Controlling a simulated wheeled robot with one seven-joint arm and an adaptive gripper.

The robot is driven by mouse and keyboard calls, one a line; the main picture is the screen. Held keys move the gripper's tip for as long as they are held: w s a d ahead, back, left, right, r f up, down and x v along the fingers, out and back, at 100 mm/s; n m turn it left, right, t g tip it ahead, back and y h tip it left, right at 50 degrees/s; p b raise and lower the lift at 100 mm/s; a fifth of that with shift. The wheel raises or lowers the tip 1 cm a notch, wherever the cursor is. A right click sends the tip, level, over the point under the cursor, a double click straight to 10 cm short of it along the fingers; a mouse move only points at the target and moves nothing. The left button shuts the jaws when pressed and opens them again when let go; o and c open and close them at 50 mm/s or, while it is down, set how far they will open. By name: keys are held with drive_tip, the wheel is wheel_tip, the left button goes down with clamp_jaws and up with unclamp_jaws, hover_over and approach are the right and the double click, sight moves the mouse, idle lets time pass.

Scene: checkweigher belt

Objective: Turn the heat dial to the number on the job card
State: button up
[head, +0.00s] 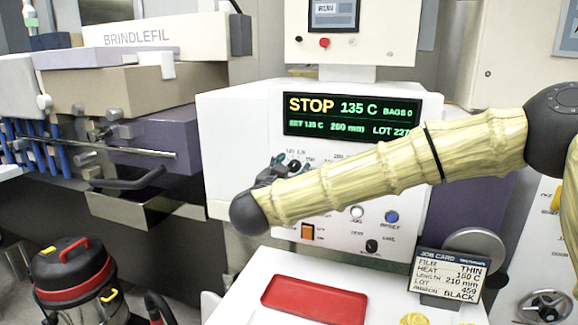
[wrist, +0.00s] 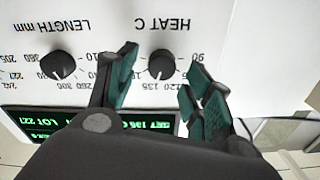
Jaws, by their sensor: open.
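The heat dial (wrist: 161,65) is a black knob with a white mark, under the upside-down label HEAT C in the wrist view; its mark points towards the 135 side. My gripper (wrist: 162,70) is open, its teal-padded fingers on either side of the dial with gaps showing. I cannot tell how far the tips are from the panel. In the head view my gripper (head: 280,170) is at the panel, and gripper and arm hide the dial. The job card (head: 449,275) reads FILM THIN, HEAT 150 C, LENGTH 210 mm, LOT 459. The display (head: 350,118) reads STOP, 135 C, SET 135 C.
The length dial (wrist: 58,66) is beside the heat dial, close to one finger. Below the arm are a blue button (head: 391,217), an orange switch (head: 308,231) and a black knob (head: 372,246). A red tray (head: 314,298) lies on the white table. A vacuum cleaner (head: 75,280) stands left.

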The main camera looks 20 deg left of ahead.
drive_tip(key=shift+w+f, duration=0.2)
drive_tip(key=shift+w, duration=0.4)
drive_tip(key=shift+s+r, duration=0.1)
drive_tip(key=shift+s, duration=0.05)
drive_tip(key=c, duration=1)
drive_tip(key=shift+a, duration=0.3)
drive_tip(key=shift+d, duration=0.2)
